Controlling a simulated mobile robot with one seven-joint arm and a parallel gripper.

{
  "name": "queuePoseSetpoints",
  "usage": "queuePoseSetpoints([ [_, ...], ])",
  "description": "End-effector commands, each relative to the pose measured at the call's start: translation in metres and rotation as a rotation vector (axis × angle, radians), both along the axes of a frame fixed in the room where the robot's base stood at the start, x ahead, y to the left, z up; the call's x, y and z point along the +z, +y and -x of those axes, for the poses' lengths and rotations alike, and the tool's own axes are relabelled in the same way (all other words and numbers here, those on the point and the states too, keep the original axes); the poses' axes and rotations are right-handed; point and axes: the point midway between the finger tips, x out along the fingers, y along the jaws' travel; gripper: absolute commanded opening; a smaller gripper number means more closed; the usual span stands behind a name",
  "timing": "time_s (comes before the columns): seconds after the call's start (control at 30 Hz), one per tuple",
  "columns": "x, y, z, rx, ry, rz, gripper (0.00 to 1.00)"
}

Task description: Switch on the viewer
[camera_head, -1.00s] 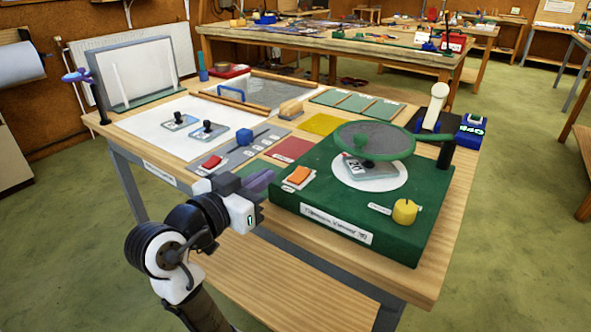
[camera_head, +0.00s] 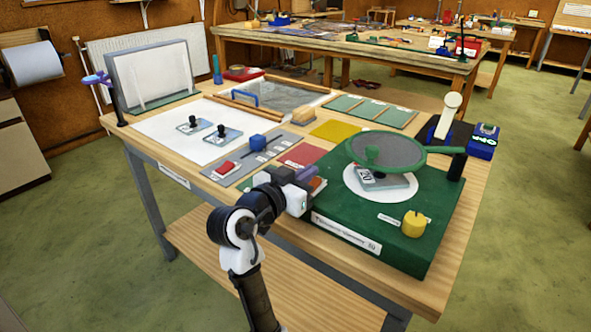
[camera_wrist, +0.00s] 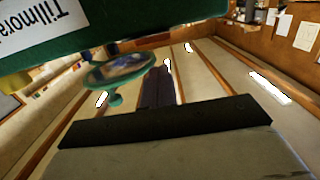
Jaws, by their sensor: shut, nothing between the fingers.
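A green box (camera_head: 345,213) with a white label stands at the table's front right. In the wrist view, part of the box (camera_wrist: 40,50) and its lettering fill the upper left. A green-rimmed round lens (camera_head: 388,149) is over its white disc, and a yellow knob (camera_head: 414,223) is at its right. My gripper (camera_head: 307,174) is shut and empty at the box's left edge, hiding most of the orange switch there. Contact cannot be told. A red switch (camera_head: 228,168) and a blue knob (camera_head: 258,142) are on a grey panel to the left. Which item is the viewer is unclear.
A white sheet (camera_head: 165,125) with two small dark-knobbed plates lies at left. An upright framed panel (camera_head: 155,77) stands behind it. A cream-headed post (camera_head: 450,105) and blue block (camera_head: 483,142) stand at right. Coloured squares lie mid-table. Floor in front is clear.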

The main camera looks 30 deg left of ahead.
Motion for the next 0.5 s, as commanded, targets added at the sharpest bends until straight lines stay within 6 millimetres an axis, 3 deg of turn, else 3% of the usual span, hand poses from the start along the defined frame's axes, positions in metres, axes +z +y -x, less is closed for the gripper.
queuePoseSetpoints([
  [0.2,-0.019,-0.001,-0.004,-0.001,0.0,0.0,0.0],
  [0.5,-0.022,-0.001,-0.004,-0.001,-0.001,-0.001,0.0],
])
